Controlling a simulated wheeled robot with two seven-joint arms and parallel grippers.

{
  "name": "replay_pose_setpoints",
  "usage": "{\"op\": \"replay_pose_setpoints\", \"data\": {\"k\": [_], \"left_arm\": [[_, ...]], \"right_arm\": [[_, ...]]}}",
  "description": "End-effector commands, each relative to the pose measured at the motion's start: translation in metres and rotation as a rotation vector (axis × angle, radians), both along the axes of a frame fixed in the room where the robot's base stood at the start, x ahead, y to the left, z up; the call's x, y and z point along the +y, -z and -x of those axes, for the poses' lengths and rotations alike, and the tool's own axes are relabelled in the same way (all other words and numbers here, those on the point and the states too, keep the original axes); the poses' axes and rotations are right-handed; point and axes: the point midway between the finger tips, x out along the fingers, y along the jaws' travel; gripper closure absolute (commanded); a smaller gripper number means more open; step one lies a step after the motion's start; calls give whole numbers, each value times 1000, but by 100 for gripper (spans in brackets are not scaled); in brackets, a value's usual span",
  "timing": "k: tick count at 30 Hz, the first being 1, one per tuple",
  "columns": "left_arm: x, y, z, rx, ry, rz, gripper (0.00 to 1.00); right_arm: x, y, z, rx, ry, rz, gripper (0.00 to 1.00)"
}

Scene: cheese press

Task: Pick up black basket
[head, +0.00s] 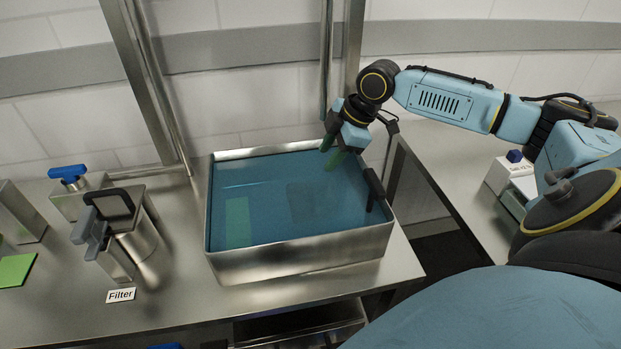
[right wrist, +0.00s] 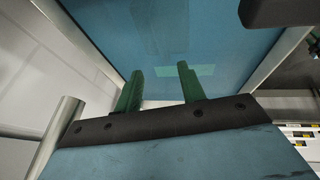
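I cannot clearly make out a black basket. A black bar-shaped piece (head: 374,190) sits at the right rim of the steel basin (head: 300,262); part of a dark piece (right wrist: 280,10) shows at the top of the right wrist view. A faint dark rectangular patch (head: 303,202) shows in the blue liquid; I cannot tell if it is an object or a shadow. My right gripper (head: 334,154) is over the basin's far right corner, its green fingers apart and empty. Its fingers also show apart in the right wrist view (right wrist: 158,78). My left gripper is out of view.
A steel container with a black-rimmed top (head: 116,205) stands left of the basin, behind a "Filter" label (head: 121,295). A blue-handled steel piece (head: 68,174) and a green sheet (head: 15,270) are farther left. Steel posts (head: 150,90) rise behind. A gap separates the right counter (head: 440,160).

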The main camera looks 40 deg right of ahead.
Motion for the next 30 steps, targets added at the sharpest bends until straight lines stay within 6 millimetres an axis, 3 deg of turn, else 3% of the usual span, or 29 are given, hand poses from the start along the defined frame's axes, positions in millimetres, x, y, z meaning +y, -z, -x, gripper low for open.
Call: {"op": "replay_pose_setpoints", "data": {"k": [5, 13, 16, 23, 30], "left_arm": [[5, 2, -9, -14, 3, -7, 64], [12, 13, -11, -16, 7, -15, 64], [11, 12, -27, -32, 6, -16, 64], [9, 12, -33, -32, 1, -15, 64], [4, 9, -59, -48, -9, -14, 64]], "right_arm": [[3, 10, -4, 0, 0, -3, 60], [16, 57, -21, -2, -1, -3, 60], [18, 68, -25, -2, 0, -1, 60], [20, 81, -28, 1, 0, 0, 60], [24, 112, -32, 1, 0, -2, 60]]}}
